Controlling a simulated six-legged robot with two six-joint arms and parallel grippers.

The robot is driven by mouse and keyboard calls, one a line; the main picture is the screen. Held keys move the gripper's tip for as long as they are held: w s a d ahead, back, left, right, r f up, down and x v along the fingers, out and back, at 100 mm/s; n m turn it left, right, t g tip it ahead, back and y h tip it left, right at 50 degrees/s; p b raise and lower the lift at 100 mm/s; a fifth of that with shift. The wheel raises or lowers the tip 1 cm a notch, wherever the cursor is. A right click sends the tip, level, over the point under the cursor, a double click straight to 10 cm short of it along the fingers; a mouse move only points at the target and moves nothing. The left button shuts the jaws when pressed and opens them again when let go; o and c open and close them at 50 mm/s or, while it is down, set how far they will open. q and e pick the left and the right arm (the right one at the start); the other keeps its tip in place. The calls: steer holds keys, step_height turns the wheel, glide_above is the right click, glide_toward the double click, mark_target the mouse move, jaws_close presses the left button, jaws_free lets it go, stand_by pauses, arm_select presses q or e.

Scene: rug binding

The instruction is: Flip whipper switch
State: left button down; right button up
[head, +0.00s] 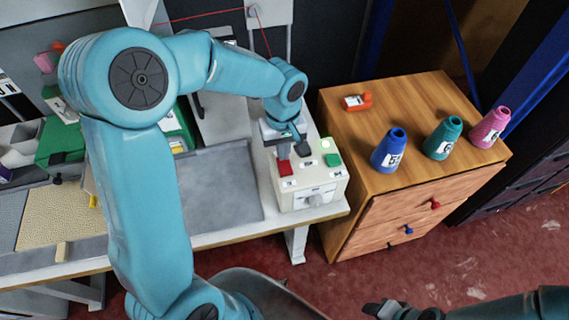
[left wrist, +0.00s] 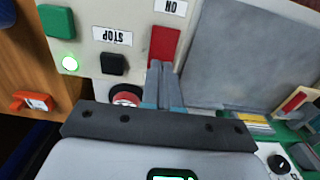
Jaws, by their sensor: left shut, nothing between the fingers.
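A pale control box (head: 312,190) stands at the right end of the table. A red switch (head: 286,168) is on its top left, also seen in the left wrist view (left wrist: 164,45) beside an "ON" label. A black button (left wrist: 113,64) by a "STOP" label, a green button (head: 333,160) and a lit green lamp (left wrist: 70,64) share the panel. My left gripper (head: 302,150) is shut and empty over the box. In the left wrist view its fingertips (left wrist: 160,68) overlap the red switch's near end; contact cannot be told. My right gripper (head: 380,309) is at the bottom edge, its jaws unclear.
A wooden drawer cabinet (head: 370,185) stands right of the box. Blue (head: 390,152), teal (head: 443,138) and pink (head: 490,128) cones and a small orange item (head: 357,102) are on it. A grey panel (head: 222,190) lies left of the box. A round red-and-black part (left wrist: 126,95) is near the fingers.

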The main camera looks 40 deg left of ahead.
arm_select(q)
steer(key=shift+f+b, duration=0.7)
steer(key=shift+f, duration=0.15)
steer(key=shift+r, duration=0.15)
steer(key=shift+r+p, duration=2.5)
steer(key=shift+r, duration=1)
steer(key=shift+f, duration=0.1)
steer(key=shift+s, duration=0.1)
